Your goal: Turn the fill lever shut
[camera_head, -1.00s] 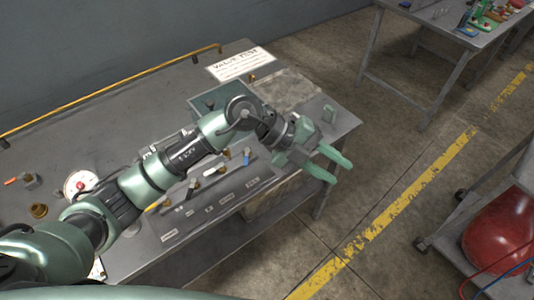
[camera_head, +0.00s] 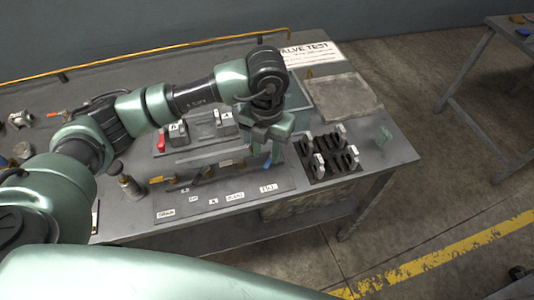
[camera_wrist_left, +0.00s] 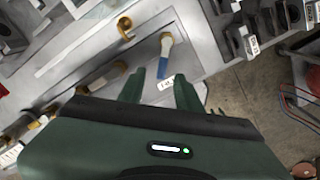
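A valve panel (camera_head: 215,203) with a row of small levers and white labels lies on the grey bench. A lever with a blue grip (camera_wrist_left: 163,70) shows in the wrist view, with a white label (camera_wrist_left: 166,83) just below it. The label is too small to read surely, so I cannot confirm which lever is the fill lever. The blue grip also shows in the head view (camera_head: 267,163), under my left gripper (camera_head: 269,145). In the wrist view, my left gripper (camera_wrist_left: 160,92) has its fingers apart, with nothing between them, near the blue grip's end. My right gripper is out of view.
A black rack (camera_head: 328,157) with upright tagged pieces stands right of the panel. A grey block with a red part (camera_head: 161,142) stands behind it at left. A "Valve Test" sign (camera_head: 308,54) lies at the back. A flat grey slab (camera_head: 343,97) lies at right.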

